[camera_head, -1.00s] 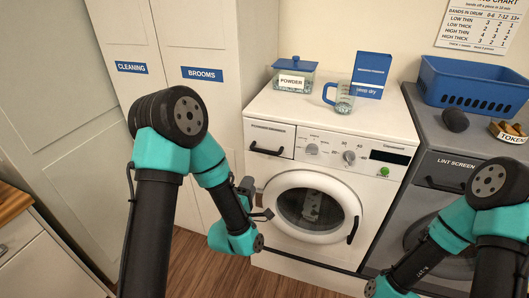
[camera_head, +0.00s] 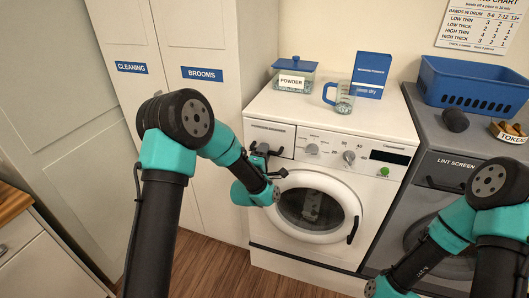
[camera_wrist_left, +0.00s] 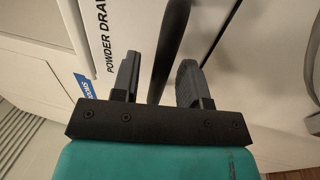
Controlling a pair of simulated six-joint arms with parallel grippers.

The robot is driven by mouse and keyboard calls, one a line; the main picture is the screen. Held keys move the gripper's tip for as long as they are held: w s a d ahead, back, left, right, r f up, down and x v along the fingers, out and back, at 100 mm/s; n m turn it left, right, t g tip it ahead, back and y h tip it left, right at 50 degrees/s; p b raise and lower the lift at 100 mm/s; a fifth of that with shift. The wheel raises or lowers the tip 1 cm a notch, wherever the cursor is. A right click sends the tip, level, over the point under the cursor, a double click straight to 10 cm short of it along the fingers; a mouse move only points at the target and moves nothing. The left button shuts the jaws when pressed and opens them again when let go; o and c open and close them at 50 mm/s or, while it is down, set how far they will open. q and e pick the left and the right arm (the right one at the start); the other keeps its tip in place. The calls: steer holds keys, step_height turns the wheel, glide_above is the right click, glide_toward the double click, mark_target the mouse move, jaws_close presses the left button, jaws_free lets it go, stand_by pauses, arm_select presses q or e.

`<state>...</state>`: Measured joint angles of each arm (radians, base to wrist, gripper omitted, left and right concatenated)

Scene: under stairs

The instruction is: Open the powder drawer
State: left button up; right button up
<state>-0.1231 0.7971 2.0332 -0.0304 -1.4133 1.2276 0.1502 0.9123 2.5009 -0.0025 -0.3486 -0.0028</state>
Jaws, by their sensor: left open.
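The powder drawer (camera_head: 285,140) is the labelled white front at the washer's upper left, and it looks shut. My left gripper (camera_head: 268,158) is at the drawer front and hides most of its dark handle. In the left wrist view, the dark handle bar (camera_wrist_left: 171,50) runs between the two fingers of my open left gripper (camera_wrist_left: 160,80). The fingers stand on either side of the bar with gaps. The drawer label (camera_wrist_left: 106,38) shows left of it. My right arm comes in at the lower right, and its gripper is not in view.
The washer (camera_head: 340,130) has a round door (camera_head: 312,207) below the drawer. A powder box (camera_head: 294,75), a measuring jug (camera_head: 344,97) and a blue carton (camera_head: 371,75) stand on top. The grey dryer (camera_head: 440,150) is at right, tall cupboards (camera_head: 200,110) at left.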

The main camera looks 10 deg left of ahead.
arm_select(q)
steer(key=shift+w, duration=0.35)
steer(key=shift+c, duration=0.4)
jaws_close()
stand_by(0.9)
